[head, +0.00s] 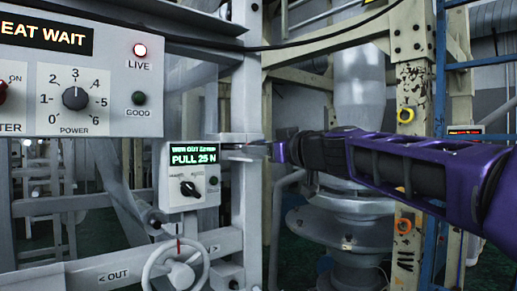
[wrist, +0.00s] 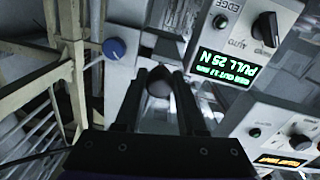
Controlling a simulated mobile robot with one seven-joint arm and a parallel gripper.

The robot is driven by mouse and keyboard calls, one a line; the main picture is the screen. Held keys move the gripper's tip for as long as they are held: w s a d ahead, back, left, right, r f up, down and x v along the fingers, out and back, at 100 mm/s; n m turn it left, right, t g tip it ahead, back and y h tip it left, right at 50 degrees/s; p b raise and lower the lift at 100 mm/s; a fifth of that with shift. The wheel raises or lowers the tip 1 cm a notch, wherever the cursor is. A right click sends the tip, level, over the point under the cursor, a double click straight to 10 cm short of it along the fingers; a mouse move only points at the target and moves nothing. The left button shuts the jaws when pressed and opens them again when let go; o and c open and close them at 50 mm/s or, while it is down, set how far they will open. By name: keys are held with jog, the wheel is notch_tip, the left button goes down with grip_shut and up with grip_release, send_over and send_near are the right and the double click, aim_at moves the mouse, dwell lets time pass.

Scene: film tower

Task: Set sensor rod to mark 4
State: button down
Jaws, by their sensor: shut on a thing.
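My gripper (head: 246,151) reaches in from the right to just beside the small display box. In the wrist view, my gripper (wrist: 160,80) has its two dark fingers on either side of a dark round knob (wrist: 158,88) and is shut on it. The knob sits on a pale plate; I cannot tell for sure that it is the end of the sensor rod. No rod scale or mark numbers can be read there. In the head view the fingers and the post hide the knob.
The display box (head: 190,177) reads "PULL 25 N" and carries a black selector knob. A blue knob (wrist: 114,48) is close to my fingers. A handwheel (head: 175,270) stands below, and a control panel (head: 110,80) with a numbered power dial is at upper left.

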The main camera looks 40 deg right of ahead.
jog(key=shift+d, duration=0.15)
dwell(0.5)
jog(key=shift+w+f+b, duration=0.25)
jog(key=shift+w+b, duration=0.75)
jog(key=shift+b, duration=0.2)
jog(key=shift+w+r, duration=0.25)
jog(key=shift+w, duration=0.2)
jog(key=c, duration=0.5)
grip_release()
jog(key=shift+a, duration=0.2)
jog(key=s, duration=0.5)
jog(key=s+b, duration=0.1)
jog(key=s, duration=1.1)
jog(key=shift+s+d+b, duration=0.2)
jog(key=shift+d+b, duration=0.05)
jog(key=shift+b, duration=0.15)
